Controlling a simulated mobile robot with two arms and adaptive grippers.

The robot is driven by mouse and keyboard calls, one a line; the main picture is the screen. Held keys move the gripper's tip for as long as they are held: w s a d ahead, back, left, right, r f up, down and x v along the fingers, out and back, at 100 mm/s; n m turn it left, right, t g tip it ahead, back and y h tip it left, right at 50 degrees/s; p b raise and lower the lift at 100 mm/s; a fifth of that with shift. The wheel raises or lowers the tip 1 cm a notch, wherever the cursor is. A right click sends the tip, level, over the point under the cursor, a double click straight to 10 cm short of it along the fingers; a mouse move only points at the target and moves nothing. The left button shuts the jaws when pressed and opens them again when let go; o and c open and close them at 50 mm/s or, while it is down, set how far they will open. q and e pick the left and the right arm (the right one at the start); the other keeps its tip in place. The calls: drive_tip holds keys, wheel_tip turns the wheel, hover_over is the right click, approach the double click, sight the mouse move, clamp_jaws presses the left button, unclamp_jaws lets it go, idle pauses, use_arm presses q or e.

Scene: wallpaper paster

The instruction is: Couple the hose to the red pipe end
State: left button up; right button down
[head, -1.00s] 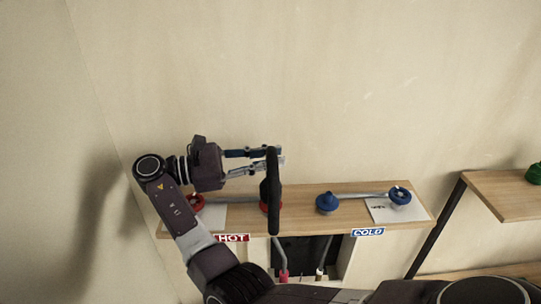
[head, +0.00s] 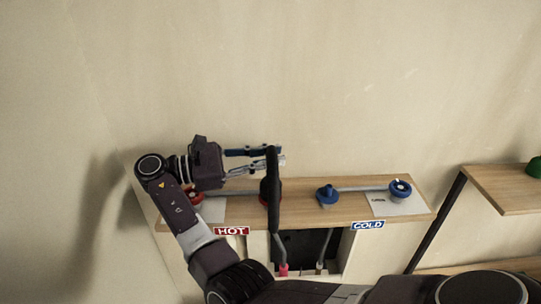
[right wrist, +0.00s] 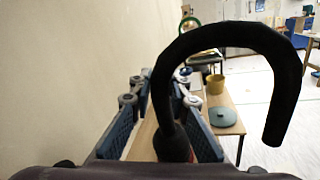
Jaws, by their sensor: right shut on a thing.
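The black hose (head: 273,170) is held by my right gripper (head: 281,157) above the shelf. In the right wrist view the hose (right wrist: 225,32) arches up from between the blue finger pads (right wrist: 170,135) and bends down at the right to a free end. In the head view its near end comes down over the shelf's front edge, close above the grey pipe with the red end (head: 283,269). I cannot tell whether they touch. My left gripper is not in view.
A wooden shelf (head: 300,212) carries red and blue valve wheels (head: 327,195) and paper sheets. A second pipe (head: 320,267) stands right of the red one, near the COLD label (head: 367,225). Another shelf (head: 500,190) is at the right. The wall stands close behind.

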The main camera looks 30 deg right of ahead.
drive_tip(key=shift+a+f, duration=0.2)
drive_tip(key=c, duration=1.7)
unclamp_jaws()
drive_tip(key=shift+c, duration=0.2)
drive_tip(key=shift+f, duration=0.1)
